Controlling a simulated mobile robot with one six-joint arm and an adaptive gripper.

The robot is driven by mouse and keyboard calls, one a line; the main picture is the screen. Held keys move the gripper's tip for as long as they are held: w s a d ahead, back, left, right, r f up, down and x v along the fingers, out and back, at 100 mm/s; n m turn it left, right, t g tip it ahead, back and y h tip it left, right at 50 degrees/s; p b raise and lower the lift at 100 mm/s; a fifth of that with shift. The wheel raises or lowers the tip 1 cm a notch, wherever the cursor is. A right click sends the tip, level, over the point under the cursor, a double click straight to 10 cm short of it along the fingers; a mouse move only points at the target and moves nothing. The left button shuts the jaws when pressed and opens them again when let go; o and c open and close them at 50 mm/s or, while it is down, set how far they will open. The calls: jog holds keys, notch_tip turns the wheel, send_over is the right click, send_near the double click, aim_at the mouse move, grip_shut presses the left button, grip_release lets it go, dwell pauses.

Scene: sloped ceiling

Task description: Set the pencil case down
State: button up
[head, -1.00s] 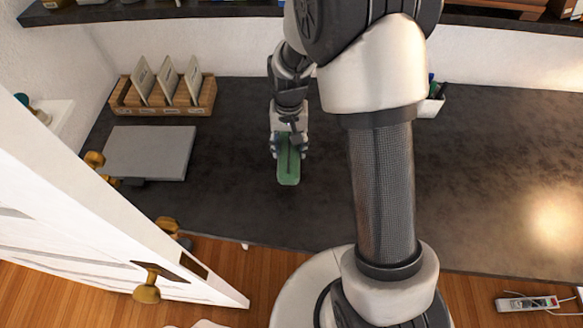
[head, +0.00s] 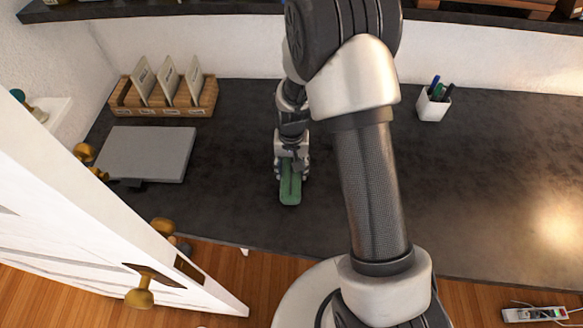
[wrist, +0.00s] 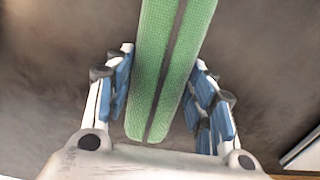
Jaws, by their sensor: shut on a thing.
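The pencil case (head: 290,190) is green and long, with a dark line along its middle. In the head view it is over the dark desktop (head: 235,160), with its free end toward the front edge. My gripper (head: 291,172) is shut on it, one finger on each side. In the wrist view the pencil case (wrist: 165,65) runs up between the blue-padded fingers of my gripper (wrist: 163,95). I cannot tell whether its underside touches the desktop.
A closed grey laptop-like slab (head: 145,153) lies to the left. Behind it stands a wooden card holder (head: 165,103). A white pen cup (head: 433,105) stands at the back right. A white door (head: 90,215) with brass knobs is at the front left. Desktop around the case is clear.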

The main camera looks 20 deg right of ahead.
jog(key=shift+f, duration=0.2)
jog(key=o, duration=1.2)
jog(key=shift+r, duration=0.15)
notch_tip(320, 180, up, 12)
jog(key=p, duration=0.4)
notch_tip(320, 180, up, 10)
jog(key=t, duration=0.1)
send_over(291, 168)
jog(key=s, duration=0.4)
jog(key=s+r+n+t, duration=0.1)
jog(key=s+r, duration=0.3)
jog(key=s, duration=0.2)
jog(key=s+r+n+t, duration=0.1)
jog(key=s+r, duration=0.3)
jog(key=s, duration=0.2)
jog(key=s+r+n+t, duration=0.1)
jog(key=s+r, duration=0.3)
jog(key=s, duration=0.3)
jog(key=shift+s+d+r+n+t, duration=0.1)
jog(key=shift+d+r+n+t, duration=0.05)
jog(key=shift+n+t, duration=0.15)
